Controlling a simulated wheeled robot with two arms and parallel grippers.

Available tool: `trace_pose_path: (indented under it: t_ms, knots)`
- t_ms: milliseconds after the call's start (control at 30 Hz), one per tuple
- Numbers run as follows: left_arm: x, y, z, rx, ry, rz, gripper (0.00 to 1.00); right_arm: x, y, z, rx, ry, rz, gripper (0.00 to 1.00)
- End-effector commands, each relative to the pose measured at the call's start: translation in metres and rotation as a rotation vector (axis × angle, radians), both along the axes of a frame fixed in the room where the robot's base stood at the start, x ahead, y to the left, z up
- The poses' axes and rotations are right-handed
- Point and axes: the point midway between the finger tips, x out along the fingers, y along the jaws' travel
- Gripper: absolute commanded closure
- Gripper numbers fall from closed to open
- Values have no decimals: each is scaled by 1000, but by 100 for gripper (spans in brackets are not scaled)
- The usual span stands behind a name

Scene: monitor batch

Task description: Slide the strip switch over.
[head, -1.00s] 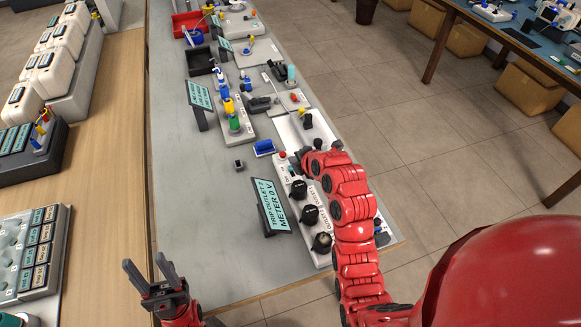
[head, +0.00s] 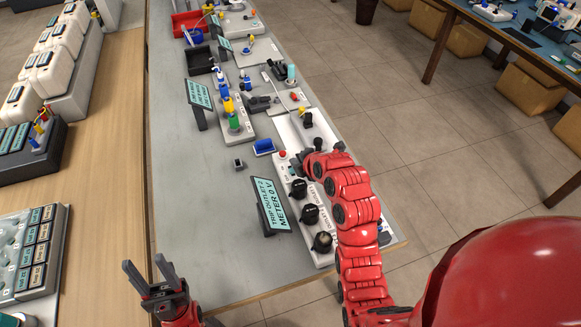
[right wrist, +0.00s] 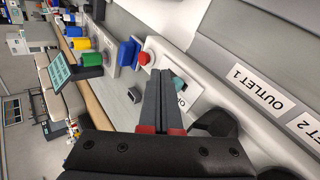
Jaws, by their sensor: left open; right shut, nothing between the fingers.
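The power strip (head: 320,257) lies near the right edge of the grey bench, with black plugs along it. The wrist view shows its OUTLET 1 label (right wrist: 256,89). At its far end are a red button (right wrist: 144,58) and a teal switch (right wrist: 179,85), beside partly covered lettering. My right gripper (right wrist: 160,74) is shut and empty, its fingertips beside the switch; contact cannot be told. In the head view the right gripper (head: 303,157) is over the strip's far end. My left gripper (head: 143,265) is open and empty at the bench's near left.
A display reading TRIP OUTLET 2, METER 0 V (head: 272,204) stands left of the strip. A blue block (head: 264,147) and a small dark block (head: 238,163) lie beyond it. A white tray (head: 288,130) is at the strip's far end. The bench's left side is clear.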

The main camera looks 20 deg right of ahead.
Motion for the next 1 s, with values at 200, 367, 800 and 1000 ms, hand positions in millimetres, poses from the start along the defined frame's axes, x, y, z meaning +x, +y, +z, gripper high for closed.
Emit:
trace_pose_path:
  t_ms: [200, 367, 800, 1000]
  knots:
    - [0, 0, -6, 0, 0, 0, 50, 3, 0, 0, 1, -3, 0, 100]
    - [0, 0, -6, 0, 2, 0, 50, 3, 0, 1, 1, -3, 0, 100]
    - [1, 0, -6, 0, 5, 0, 50, 3, -4, 22, 1, -4, 0, 100]
    - [1, 0, -4, 0, 5, 0, 50, 4, -7, 40, 0, -7, 0, 100]
